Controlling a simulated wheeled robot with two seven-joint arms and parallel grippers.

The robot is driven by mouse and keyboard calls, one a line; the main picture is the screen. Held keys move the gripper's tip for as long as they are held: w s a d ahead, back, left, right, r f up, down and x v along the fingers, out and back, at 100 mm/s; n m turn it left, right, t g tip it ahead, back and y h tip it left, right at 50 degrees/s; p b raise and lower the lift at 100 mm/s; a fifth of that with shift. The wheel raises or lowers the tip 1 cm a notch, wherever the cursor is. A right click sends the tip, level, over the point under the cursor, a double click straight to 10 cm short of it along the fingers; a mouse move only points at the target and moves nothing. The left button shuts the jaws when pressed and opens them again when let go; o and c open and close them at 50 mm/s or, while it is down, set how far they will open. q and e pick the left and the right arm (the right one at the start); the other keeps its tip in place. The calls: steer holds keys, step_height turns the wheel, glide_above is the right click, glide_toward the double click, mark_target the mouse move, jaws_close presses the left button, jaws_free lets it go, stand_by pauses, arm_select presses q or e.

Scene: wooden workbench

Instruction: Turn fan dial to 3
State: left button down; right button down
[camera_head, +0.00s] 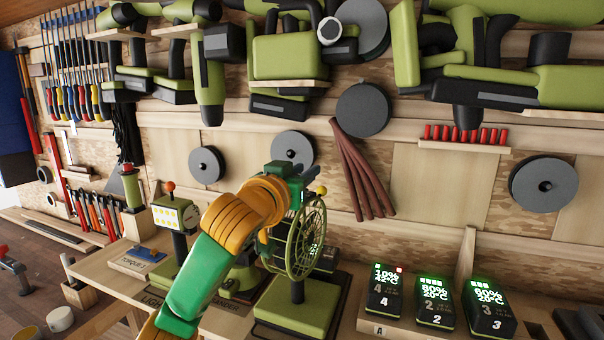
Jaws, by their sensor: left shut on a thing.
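The green desk fan (306,240) stands on the bench on a square green base (300,308), its round wire cage facing right. My left arm, orange and green, reaches up to the fan from the lower left. My left gripper (292,180) is at the upper rear of the fan, close behind the cage. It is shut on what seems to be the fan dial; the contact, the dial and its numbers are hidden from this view. A small yellow knob (321,190) shows at the top of the cage. My right gripper is not in view.
A green lamp-like device with a red knob (175,218) stands left of my arm. Several battery packs with lit displays (435,302) stand right of the fan. Dark red strips (362,170) hang behind it. Tools and grey discs fill the wall above.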

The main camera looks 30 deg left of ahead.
arm_select(q)
steer(key=c, duration=0.7)
jaws_free()
steer(key=shift+s+d, duration=0.1)
steer(key=shift+s, duration=0.1)
steer(key=s+b, duration=0.1)
steer(key=s, duration=0.2)
steer(key=s+d+b, duration=0.1)
steer(key=s+b, duration=0.1)
steer(key=s, duration=0.1)
steer(key=shift+s+d, duration=0.1)
steer(key=shift+s, duration=0.3)
steer(key=shift+w, duration=0.1)
